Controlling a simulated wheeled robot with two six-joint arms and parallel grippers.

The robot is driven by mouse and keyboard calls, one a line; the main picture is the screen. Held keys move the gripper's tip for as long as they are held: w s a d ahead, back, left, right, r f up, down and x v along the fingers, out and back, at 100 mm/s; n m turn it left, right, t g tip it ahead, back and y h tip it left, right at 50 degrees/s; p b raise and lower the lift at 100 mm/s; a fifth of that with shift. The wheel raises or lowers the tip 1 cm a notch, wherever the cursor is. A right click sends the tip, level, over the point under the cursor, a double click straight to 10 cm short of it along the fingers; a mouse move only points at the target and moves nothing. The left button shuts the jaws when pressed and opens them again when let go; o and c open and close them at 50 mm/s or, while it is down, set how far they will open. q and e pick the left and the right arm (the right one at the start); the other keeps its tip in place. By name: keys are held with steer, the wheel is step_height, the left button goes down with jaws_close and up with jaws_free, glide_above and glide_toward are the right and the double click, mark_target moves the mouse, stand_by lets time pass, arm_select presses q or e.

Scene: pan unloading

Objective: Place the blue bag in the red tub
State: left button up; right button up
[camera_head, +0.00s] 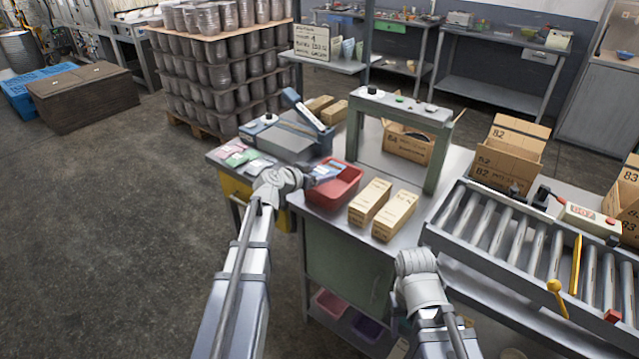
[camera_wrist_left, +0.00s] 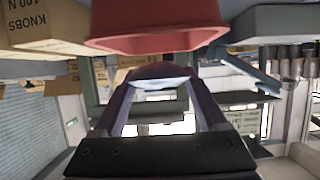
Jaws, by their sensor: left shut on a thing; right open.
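The red tub (camera_head: 335,195) stands on the grey bench, left of two tan cartons. My left gripper (camera_head: 308,177) reaches in from the left at the tub's back left rim. It is shut on the blue bag (camera_head: 327,171), which is held over the tub's opening. In the left wrist view, which looks upside down, the tub (camera_wrist_left: 155,40) is close to the fingers, and the bag (camera_wrist_left: 158,70) shows partly between them. My right gripper (camera_head: 415,262) is low at the bench's front edge, open and empty; its fingertips are hard to make out.
Two tan cartons (camera_head: 381,208) stand right of the tub. Several small coloured packets (camera_head: 240,156) lie on the bench to the left. A grey-green frame (camera_head: 440,150) stands behind, and a roller conveyor (camera_head: 515,235) fills the right side.

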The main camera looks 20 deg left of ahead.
arm_select(q)
steer(key=shift+f, duration=0.7)
arm_select(e)
steer(key=shift+f, duration=0.65)
arm_select(q)
steer(key=shift+f+b, duration=0.65)
steer(key=shift+b, duration=0.2)
steer(key=o, duration=1.4)
steer(key=shift+r, duration=0.1)
arm_select(e)
steer(key=shift+f, duration=0.6)
arm_select(q)
steer(key=shift+r, duration=0.1)
arm_select(e)
steer(key=shift+r, duration=0.1)
